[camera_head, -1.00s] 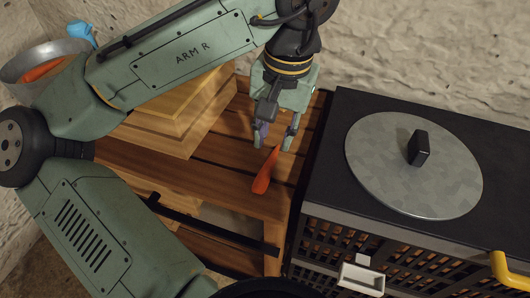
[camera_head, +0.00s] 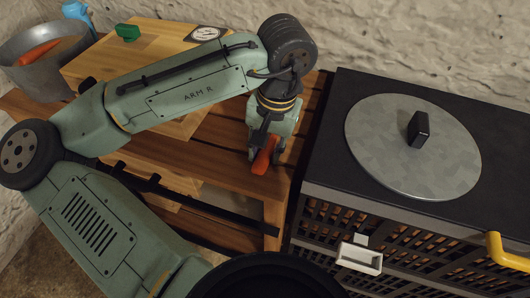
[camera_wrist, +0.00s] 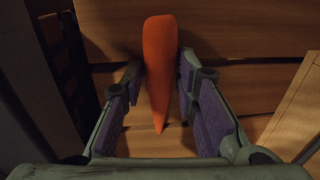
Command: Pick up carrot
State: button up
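An orange carrot (camera_head: 264,157) lies on the slatted wooden table, near its right edge. My gripper (camera_head: 265,150) is right over it, pointing down. In the wrist view the carrot (camera_wrist: 160,60) lies lengthwise between the two fingers of my gripper (camera_wrist: 160,78), thick end away and tip toward the palm. The fingers are open, with a narrow gap on each side of the carrot. Whether the carrot is off the table cannot be seen.
A black crate-like unit with a round grey lid (camera_head: 412,150) stands close to the right. A wooden box (camera_head: 150,45) with a green item and a dial is behind my arm. A metal pot (camera_head: 45,75) holding another carrot stands at far left.

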aim_at(264, 152)
jog(key=shift+c, duration=0.4)
jog(key=c, duration=0.5)
jog(key=shift+o, duration=0.2)
jog(key=shift+r, duration=0.15)
jog(key=shift+r, duration=0.55)
notch_tip(264, 152, up, 2)
jog(key=shift+r, duration=0.15)
jog(key=s+a+b, duration=0.1)
jog(key=s+a, duration=0.1)
jog(key=a, duration=0.5)
jog(key=s+a+r+b, duration=0.1)
jog(key=s+a, duration=0.2)
jog(key=a, duration=0.5)
jog(key=shift+s+r, duration=0.2)
jog(key=shift+s, duration=0.1)
